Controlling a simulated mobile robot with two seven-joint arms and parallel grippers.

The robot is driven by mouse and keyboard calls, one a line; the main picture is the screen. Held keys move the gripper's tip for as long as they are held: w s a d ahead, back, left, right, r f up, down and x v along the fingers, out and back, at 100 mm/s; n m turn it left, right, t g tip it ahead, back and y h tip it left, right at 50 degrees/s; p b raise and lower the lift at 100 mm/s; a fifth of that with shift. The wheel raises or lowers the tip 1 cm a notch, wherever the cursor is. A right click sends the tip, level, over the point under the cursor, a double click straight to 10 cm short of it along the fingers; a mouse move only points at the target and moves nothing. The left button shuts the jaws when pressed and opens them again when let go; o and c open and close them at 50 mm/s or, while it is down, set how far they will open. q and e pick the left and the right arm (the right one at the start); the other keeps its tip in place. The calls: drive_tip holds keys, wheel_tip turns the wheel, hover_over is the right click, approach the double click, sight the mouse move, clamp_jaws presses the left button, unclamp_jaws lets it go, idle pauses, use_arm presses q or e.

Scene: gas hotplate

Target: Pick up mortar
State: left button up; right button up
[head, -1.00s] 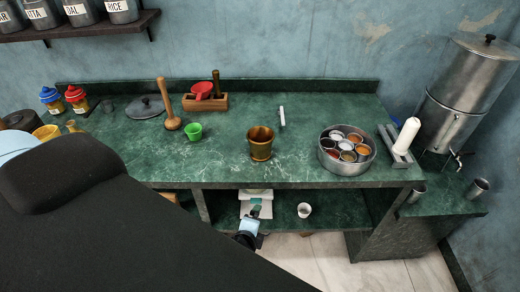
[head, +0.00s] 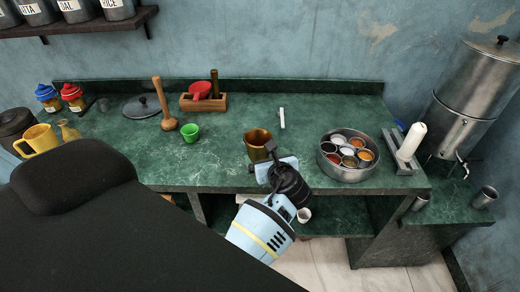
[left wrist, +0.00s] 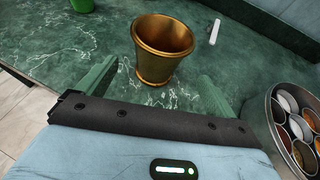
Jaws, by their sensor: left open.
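The mortar (head: 257,137) is a brass-coloured, open-topped cup with a flared rim, standing upright on the green marble counter. In the head view its lower part is hidden behind my left gripper (head: 261,158). In the left wrist view the mortar (left wrist: 155,65) stands just beyond the fingers, close to the middle of the gap. My left gripper (left wrist: 155,90) is open and empty, with one green finger on each side. No contact with the mortar shows. My right gripper is not in view.
A steel spice tin (head: 347,174) with several small bowls stands right of the mortar. A green cup (head: 190,132), a wooden pestle (head: 164,105) and a wooden box (head: 204,103) stand to the left. A white stick (head: 282,118) lies behind. The counter around the mortar is clear.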

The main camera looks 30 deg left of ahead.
sight(262, 153)
use_arm(q)
drive_tip(key=shift+w+a+f, duration=0.15)
drive_tip(key=shift+w+a, duration=0.05)
drive_tip(key=shift+a, duration=0.1)
drive_tip(key=shift+x, duration=0.95)
drive_tip(key=w+a+f+b, duration=0.1)
drive_tip(key=w+a+f, duration=0.1)
drive_tip(key=a, duration=0.1)
drive_tip(key=shift+w+f, duration=0.15)
drive_tip(key=shift+f, duration=0.25)
drive_tip(key=shift+w+a, duration=0.2)
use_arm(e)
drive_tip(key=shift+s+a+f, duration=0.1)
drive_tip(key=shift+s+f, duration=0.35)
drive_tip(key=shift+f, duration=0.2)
use_arm(q)
drive_tip(key=c, duration=1.3)
drive_tip(key=shift+c, duration=0.2)
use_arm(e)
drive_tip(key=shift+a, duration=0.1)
use_arm(q)
drive_tip(key=shift+r, duration=0.15)
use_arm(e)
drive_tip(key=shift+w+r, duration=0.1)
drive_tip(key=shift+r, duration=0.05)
